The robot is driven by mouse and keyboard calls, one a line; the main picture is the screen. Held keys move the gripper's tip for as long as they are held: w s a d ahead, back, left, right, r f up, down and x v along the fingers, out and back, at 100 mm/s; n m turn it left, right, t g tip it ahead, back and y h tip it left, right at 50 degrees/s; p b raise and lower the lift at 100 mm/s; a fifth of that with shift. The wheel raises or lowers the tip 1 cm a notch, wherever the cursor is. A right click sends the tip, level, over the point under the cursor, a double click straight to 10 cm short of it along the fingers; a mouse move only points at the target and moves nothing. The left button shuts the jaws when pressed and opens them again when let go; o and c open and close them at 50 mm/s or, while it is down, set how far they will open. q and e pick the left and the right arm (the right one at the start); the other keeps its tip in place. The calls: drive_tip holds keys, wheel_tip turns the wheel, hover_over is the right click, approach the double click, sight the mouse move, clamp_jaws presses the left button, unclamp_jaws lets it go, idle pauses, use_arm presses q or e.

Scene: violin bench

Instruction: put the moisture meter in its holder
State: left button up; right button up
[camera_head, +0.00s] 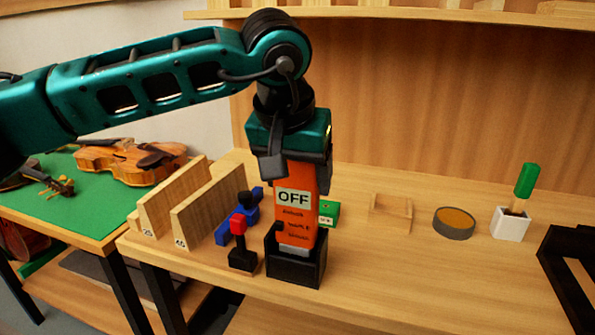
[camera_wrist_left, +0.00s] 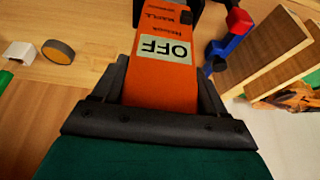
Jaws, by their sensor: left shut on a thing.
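The orange moisture meter (camera_head: 296,205) has a pale display reading OFF and stands nearly upright in the head view. My left gripper (camera_head: 298,165) is shut on its upper part from above. The meter's grey lower end is at the black holder (camera_head: 296,272), between its side walls, with the holder's front wall below it. I cannot tell whether it rests on the holder's floor. In the left wrist view the meter (camera_wrist_left: 165,65) lies between the fingers of my left gripper (camera_wrist_left: 163,90), and the holder is mostly hidden behind it. My right gripper is not in view.
A green box (camera_head: 328,212) sits behind. A wooden block (camera_head: 390,212), round tin (camera_head: 454,223) and white cup (camera_head: 510,224) are farther right.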

use_arm(q)
drive_tip(key=shift+f+b, duration=0.5)
drive_tip(key=shift+f, duration=0.35)
drive_tip(key=shift+f+b, duration=0.45)
drive_tip(key=shift+f, duration=0.15)
drive_tip(key=o, duration=1.4)
